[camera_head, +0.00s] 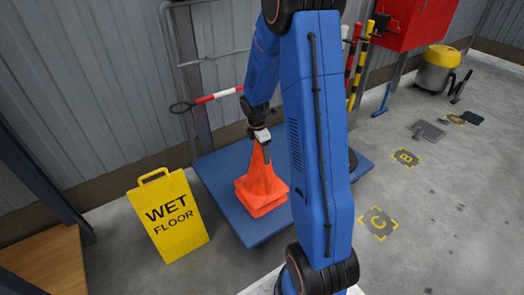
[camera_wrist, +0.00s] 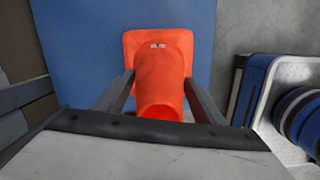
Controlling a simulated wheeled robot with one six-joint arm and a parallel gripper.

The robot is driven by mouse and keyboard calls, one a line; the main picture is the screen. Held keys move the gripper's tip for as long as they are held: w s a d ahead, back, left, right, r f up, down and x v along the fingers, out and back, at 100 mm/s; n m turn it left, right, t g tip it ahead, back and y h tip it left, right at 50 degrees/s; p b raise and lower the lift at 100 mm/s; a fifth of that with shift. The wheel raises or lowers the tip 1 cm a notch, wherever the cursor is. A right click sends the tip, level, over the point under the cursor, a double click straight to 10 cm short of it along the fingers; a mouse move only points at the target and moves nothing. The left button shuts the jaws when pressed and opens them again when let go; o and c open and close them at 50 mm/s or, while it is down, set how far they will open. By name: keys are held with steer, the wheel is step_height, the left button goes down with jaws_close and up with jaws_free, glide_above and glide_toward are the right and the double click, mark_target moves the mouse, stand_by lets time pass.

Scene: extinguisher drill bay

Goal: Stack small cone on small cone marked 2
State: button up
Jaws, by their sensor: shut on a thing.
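An orange small cone (camera_head: 259,176) stands upright at the front of a blue platform in the head view. A second orange base edge shows just under it, so it sits nested over a lower small cone (camera_head: 266,211). Only the lower cone's base shows, and I cannot read a number on it. My gripper (camera_head: 265,154) is shut on the upper cone near its tip. In the wrist view my gripper's fingers (camera_wrist: 159,84) lie on both sides of the upper cone (camera_wrist: 158,66), which has a small pale mark near its base.
The blue platform cart (camera_head: 228,202) has a grey rail behind it. A yellow wet floor sign (camera_head: 168,215) stands to its left. A red-and-white bar (camera_head: 218,96) is behind the cones. Floor marks B (camera_head: 406,157) and C (camera_head: 378,223) lie on open floor to the right.

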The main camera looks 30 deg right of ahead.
steer(key=shift+f, duration=2)
steer(key=o, duration=1.6)
steer(key=shift+o, duration=0.2)
steer(key=shift+f, duration=0.1)
step_height(320, 180, up, 16)
steer(key=a, duration=0.2)
steer(key=s+a+r+m+t, duration=0.1)
steer(key=s+a+r+m, duration=0.4)
steer(key=r, duration=0.4)
steer(key=s+a+r+m+t, duration=0.2)
steer(key=s+a+r+m, duration=0.1)
steer(key=s, duration=0.9)
steer(key=s+a+r+m+t+y, duration=0.1)
steer(key=s+a+r+m, duration=0.3)
steer(key=s, duration=0.9)
steer(key=shift+a+m+t, duration=0.5)
steer(key=shift+a+m, duration=0.7)
steer(key=shift+m, duration=1)
